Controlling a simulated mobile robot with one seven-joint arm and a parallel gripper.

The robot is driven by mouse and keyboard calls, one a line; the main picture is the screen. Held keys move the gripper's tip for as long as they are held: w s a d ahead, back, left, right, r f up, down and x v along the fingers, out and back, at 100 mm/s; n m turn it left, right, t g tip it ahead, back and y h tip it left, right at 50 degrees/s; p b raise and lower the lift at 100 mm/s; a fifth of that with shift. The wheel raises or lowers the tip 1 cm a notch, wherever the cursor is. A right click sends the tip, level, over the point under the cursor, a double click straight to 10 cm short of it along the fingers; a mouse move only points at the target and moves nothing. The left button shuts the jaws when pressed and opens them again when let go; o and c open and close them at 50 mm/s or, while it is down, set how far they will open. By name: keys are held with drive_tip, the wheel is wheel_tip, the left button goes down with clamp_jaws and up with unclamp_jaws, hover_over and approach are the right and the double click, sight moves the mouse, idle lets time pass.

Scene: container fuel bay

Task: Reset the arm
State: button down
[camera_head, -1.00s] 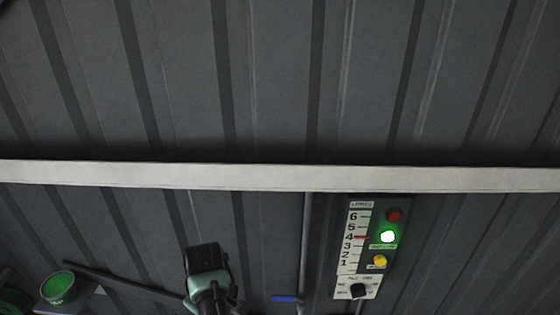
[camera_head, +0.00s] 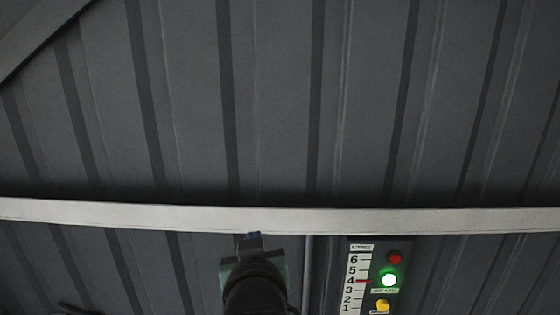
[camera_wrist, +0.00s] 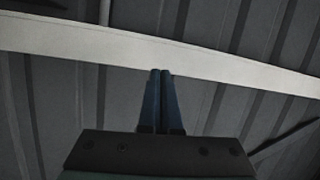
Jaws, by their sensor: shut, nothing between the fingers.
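My gripper (camera_head: 251,236) shows at the bottom middle of the head view, raised in front of the corrugated wall, its tip overlapping the lower edge of the white rail. In the wrist view my gripper (camera_wrist: 161,72) has its two blue fingers together with nothing between them. The fingertips overlap the white rail in that view; I cannot tell how far they are from it.
A white rail (camera_head: 430,220) runs across the dark corrugated wall (camera_head: 280,100). To the right of my gripper is a level panel (camera_head: 360,262) with a numbered scale, a red light (camera_head: 394,257), a lit green light (camera_head: 389,280) and a yellow knob (camera_head: 383,305).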

drive_tip(key=s+d+r+m+t+b, duration=0.1)
drive_tip(key=s+d+r+t+b, duration=0.1)
drive_tip(key=s+r+t+b, duration=0.4)
drive_tip(key=s+d+r+m+t+h+b, duration=0.1)
drive_tip(key=s+d+r+t+b, duration=0.1)
drive_tip(key=s+r+t+b, duration=0.4)
drive_tip(key=s+r+b, duration=0.3)
drive_tip(key=s+b, duration=0.2)
drive_tip(key=shift+t+h, duration=0.3)
drive_tip(key=shift+t, duration=0.1)
idle(0.3)
